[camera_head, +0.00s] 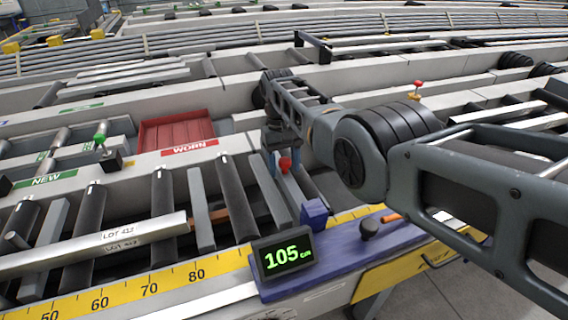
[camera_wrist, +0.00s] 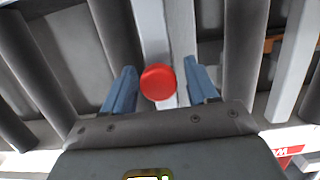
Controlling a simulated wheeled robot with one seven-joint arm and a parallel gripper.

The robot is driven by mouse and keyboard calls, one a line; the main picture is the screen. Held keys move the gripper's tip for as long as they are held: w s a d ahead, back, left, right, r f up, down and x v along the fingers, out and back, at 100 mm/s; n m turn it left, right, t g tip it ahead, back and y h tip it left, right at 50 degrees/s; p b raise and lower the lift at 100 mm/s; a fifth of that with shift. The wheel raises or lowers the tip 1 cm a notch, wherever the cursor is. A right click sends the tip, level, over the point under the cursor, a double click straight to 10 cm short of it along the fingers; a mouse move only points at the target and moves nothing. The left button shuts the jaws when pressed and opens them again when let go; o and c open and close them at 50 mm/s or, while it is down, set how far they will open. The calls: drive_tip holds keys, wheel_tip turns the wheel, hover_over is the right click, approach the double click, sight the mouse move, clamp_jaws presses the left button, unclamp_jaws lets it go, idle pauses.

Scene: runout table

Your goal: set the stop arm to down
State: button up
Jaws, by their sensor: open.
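A round red knob (camera_head: 285,163) shows at my gripper, above the rollers; its link to the stop arm is hidden. In the wrist view the red knob (camera_wrist: 158,83) lies between the two blue fingers, with a gap on each side. My gripper (camera_head: 279,158) is open and points down around the knob; the same gripper (camera_wrist: 159,76) is not closed on it. A pale grey bar (camera_wrist: 152,25) runs behind the knob. I cannot tell whether the arm is up or down.
A purple block (camera_head: 314,212) and a display reading 105 cm (camera_head: 283,257) sit by the yellow scale (camera_head: 123,292). A metal bar labelled LOT 413 (camera_head: 95,246) lies across the rollers at left. A red tray (camera_head: 176,132) and a green knob (camera_head: 100,138) stand behind.

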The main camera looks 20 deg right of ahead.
drive_tip(key=shift+r, duration=0.1)
wheel_tip(320, 180, up, 7)
drive_tip(key=w, duration=0.1)
drive_tip(key=shift+w+r, duration=0.2)
drive_tip(key=shift+w, duration=0.05)
idle(0.5)
